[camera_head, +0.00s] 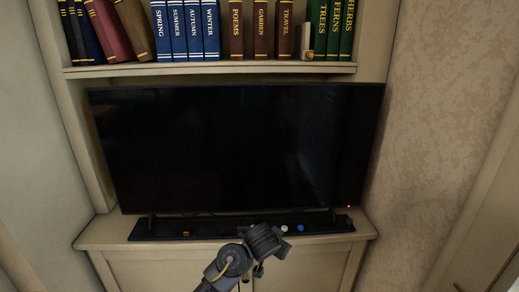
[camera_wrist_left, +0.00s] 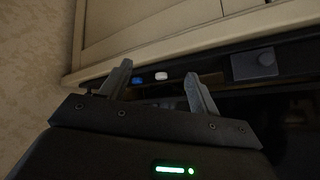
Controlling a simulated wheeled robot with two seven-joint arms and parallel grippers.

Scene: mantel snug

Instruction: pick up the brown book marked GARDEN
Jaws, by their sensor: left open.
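The brown book marked GARDEN (camera_head: 260,34) stands upright on the shelf above the screen in the head view, its spine facing out. It stands between the brown POEMS book (camera_head: 236,34) and the brown TRAVEL book (camera_head: 284,34), with a narrow gap on each side. My left gripper (camera_wrist_left: 158,70) is open and empty in the left wrist view. In the head view my left arm is low in front of the cabinet top, well below the book. The fingers do not show clearly there. My right gripper is not in view.
A dark screen (camera_head: 240,145) fills the niche below the shelf (camera_head: 210,69). Blue books (camera_head: 178,32) stand to the left, green books (camera_head: 333,35) to the right, near a small tan block (camera_head: 307,42). Small white (camera_head: 284,228) and blue (camera_head: 300,228) items lie on the black bar (camera_head: 215,228).

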